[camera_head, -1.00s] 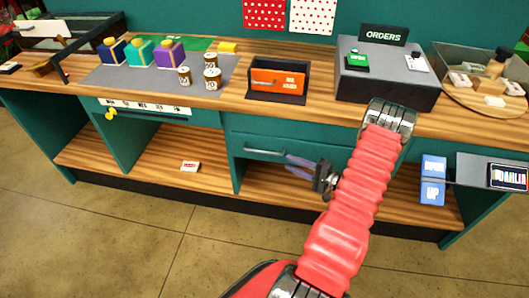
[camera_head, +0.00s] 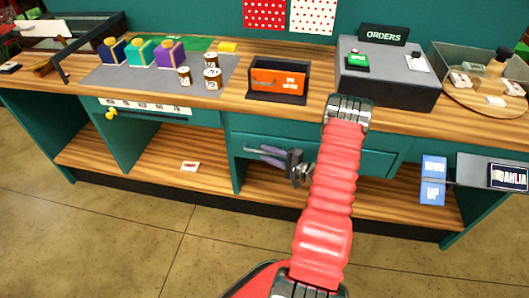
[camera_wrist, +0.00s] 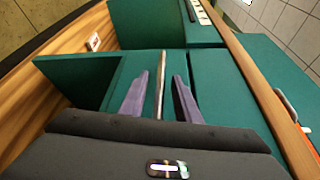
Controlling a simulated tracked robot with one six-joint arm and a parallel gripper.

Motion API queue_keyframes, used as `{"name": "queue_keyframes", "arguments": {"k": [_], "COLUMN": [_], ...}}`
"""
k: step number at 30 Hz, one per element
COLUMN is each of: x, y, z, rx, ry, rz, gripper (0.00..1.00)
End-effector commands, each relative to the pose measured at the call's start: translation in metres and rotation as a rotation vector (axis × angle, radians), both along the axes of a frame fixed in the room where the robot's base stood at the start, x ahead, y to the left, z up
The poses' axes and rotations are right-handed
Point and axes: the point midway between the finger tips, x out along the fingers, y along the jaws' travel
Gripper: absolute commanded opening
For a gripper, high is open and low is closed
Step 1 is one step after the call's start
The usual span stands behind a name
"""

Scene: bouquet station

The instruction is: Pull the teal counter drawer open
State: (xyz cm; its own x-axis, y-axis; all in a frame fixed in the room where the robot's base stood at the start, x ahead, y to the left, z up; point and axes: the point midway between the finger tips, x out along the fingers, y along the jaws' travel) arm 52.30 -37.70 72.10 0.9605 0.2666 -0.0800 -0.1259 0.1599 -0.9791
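The teal counter drawer (camera_head: 376,161) sits under the worktop at centre right and looks closed. In the wrist view, the handle (camera_wrist: 160,82) is a slim bar between the two purple fingers of my gripper (camera_wrist: 159,82). Gaps show on both sides of the bar, so the fingers are open around it. The drawer front (camera_wrist: 212,80) shows behind them. My red arm hides the middle of the drawer in the head view.
An open shelf (camera_head: 380,198) lies below the drawer. The floor in front is clear.

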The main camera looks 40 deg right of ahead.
Motion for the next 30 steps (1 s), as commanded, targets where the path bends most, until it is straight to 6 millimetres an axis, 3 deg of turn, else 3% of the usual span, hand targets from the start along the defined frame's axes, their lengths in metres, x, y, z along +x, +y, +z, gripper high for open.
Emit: {"name": "queue_keyframes", "arguments": {"k": [6, 15, 28, 30], "x": [0.018, 0.019, 0.019, 0.019], "y": [0.005, 0.005, 0.005, 0.005], "z": [-0.001, -0.002, -0.002, -0.002], "rx": [0.0, 0.0, 0.0, 0.0], "ry": [-0.001, 0.0, 0.0, 0.0], "rz": [0.0, 0.0, 0.0, 0.0], "gripper": [0.3, 0.3, 0.0, 0.0]}}
